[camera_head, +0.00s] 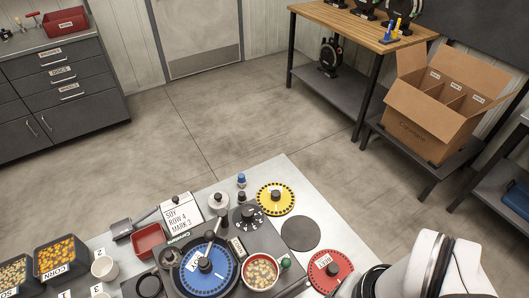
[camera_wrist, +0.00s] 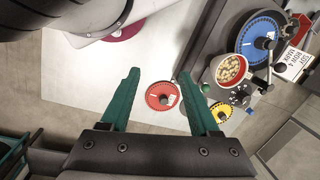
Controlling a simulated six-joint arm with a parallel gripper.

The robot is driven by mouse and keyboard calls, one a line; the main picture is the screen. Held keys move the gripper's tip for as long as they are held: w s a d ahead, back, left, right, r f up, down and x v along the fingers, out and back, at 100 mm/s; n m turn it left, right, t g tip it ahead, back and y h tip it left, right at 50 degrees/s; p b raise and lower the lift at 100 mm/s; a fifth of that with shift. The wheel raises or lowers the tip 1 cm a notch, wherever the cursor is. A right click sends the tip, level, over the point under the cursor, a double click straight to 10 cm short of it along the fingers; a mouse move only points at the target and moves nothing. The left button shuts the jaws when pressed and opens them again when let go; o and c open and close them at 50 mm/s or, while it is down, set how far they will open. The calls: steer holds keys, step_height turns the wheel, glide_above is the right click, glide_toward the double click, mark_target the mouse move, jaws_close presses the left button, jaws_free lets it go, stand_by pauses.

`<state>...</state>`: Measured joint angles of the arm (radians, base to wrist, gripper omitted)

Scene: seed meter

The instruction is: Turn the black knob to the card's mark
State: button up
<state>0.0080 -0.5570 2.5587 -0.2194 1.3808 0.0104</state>
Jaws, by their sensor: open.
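The black knob (camera_head: 250,211) sits on the dark meter body, with pale marks around it, in the head view. It is small in the wrist view (camera_wrist: 240,97), right of my fingers; its exact setting cannot be read. The white card (camera_head: 182,215) stands behind the meter and reads SOY, ROW 4, MARK 3; it also shows in the wrist view (camera_wrist: 291,64). My gripper (camera_wrist: 159,75) is open and empty, its green fingers wide apart above the table, away from the knob. In the head view the fingers are not visible.
A blue disc (camera_head: 207,270) and a red bowl of seeds (camera_head: 261,271) are on the meter. A yellow disc (camera_head: 275,197) lies behind the knob. A red disc (camera_head: 327,269) lies at right; it appears between my fingers in the wrist view. Seed bins (camera_head: 60,257) stand at left.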

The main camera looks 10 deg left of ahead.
steer(key=shift+o, duration=0.2)
steer(key=w+a+r+n, duration=0.2)
steer(key=w+r+n, duration=0.1)
steer(key=w+n, duration=0.2)
steer(key=shift+w+a, duration=0.15)
steer(key=shift+w, duration=0.85)
steer(key=n+h, duration=0.2)
steer(key=n, duration=1.4)
glide_above(248, 211)
steer(key=f, duration=0.2)
step_height(248, 211, down, 14)
steer(key=shift+r, duration=0.1)
steer(key=shift+f, duration=0.35)
jaws_close()
